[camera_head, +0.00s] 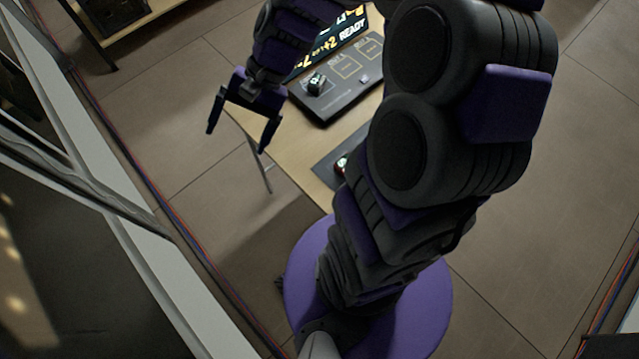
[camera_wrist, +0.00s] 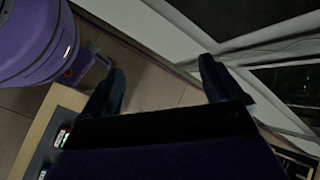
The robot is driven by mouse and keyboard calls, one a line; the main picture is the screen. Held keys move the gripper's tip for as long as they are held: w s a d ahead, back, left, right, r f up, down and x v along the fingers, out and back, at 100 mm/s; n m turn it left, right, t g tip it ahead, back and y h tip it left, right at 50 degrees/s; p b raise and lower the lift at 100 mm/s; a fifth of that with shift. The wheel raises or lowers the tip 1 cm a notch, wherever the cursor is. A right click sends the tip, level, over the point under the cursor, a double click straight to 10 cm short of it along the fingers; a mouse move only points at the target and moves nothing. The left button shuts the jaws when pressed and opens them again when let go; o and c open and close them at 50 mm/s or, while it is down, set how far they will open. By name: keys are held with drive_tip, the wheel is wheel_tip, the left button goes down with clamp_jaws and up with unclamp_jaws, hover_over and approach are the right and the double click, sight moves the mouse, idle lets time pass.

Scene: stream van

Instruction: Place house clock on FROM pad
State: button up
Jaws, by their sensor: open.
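My gripper (camera_head: 238,140) is open and empty, over the floor just off the left edge of the wooden table. A black board (camera_head: 340,97) with outlined pads lies on the table; the pad labels are too small to read. A small dark clock-like item (camera_head: 316,83) sits at its left. Another small item (camera_head: 340,163) with a lit face stands on a dark mat, partly hidden by my arm. I cannot tell which is the house clock.
The wooden table (camera_head: 302,156) is largely hidden by my arm. A lit display reading "READY" (camera_head: 330,45) stands behind the board, and a small pale block (camera_head: 364,78) lies on it. A white-framed wall (camera_head: 150,255) runs along the left. The tiled floor (camera_head: 150,130) between is clear.

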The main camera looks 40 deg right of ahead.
drive_tip(key=s+d+n+h, duration=0.2)
drive_tip(key=s+n+h, duration=0.1)
drive_tip(key=s, duration=0.6)
drive_tip(key=s+d+r+n+h, duration=0.1)
drive_tip(key=s+d+n+h, duration=0.2)
drive_tip(key=s, duration=0.7)
drive_tip(key=shift+n+h, duration=0.7)
drive_tip(key=shift+h, duration=0.4)
drive_tip(key=shift+w, duration=0.1)
